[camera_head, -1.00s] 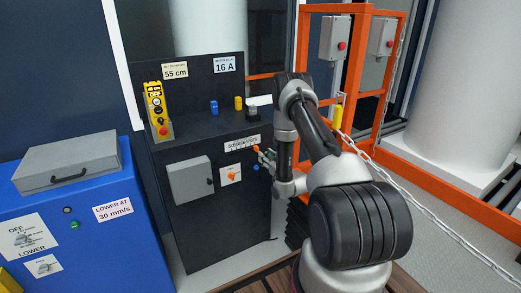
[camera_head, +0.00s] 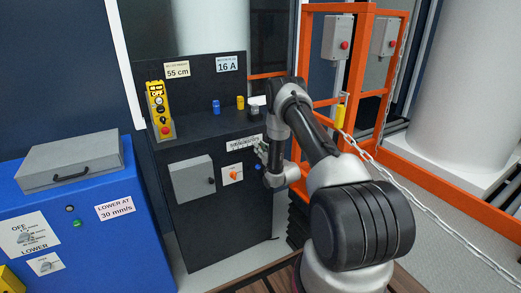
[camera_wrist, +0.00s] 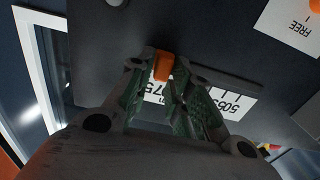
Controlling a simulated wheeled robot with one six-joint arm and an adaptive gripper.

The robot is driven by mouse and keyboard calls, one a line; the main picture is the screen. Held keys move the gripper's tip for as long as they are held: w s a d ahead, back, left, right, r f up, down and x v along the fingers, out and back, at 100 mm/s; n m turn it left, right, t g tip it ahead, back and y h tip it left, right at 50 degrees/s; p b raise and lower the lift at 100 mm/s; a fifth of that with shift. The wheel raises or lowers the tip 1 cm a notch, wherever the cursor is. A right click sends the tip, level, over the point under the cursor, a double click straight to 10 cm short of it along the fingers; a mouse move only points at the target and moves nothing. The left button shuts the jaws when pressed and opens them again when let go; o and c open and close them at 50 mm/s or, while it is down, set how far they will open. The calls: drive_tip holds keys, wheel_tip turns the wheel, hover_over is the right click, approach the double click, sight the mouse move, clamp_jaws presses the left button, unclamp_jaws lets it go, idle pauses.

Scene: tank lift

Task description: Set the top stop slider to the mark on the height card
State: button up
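The top stop slider shows in the wrist view as a small orange knob (camera_wrist: 162,66). It stands between my gripper's fingertips (camera_wrist: 165,60), near the "75" end of a white printed scale. The scale (camera_wrist: 238,106) appears upside down there, partly hidden by my fingers. In the head view the scale (camera_head: 243,143) is on the black cabinet's upper front, with my gripper (camera_head: 262,150) at its right end. The fingers are drawn in close around the knob, but I cannot tell whether both press on it. The height card (camera_head: 177,69) reads 55 cm.
The black cabinet (camera_head: 200,220) also carries a grey box (camera_head: 192,179), an orange switch (camera_head: 233,174) and a "16 A" plate (camera_head: 227,63). A yellow pendant (camera_head: 158,108) stands on its top. Orange railings (camera_head: 361,70) rise to the right; a blue cabinet (camera_head: 110,240) stands left.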

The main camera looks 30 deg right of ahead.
sight(238, 150)
clamp_jaws()
drive_tip(key=a, duration=1)
drive_tip(key=shift+s, duration=0.15)
drive_tip(key=o, duration=0.6)
unclamp_jaws()
drive_tip(key=s, duration=1.2)
drive_tip(key=shift+d, duration=0.15)
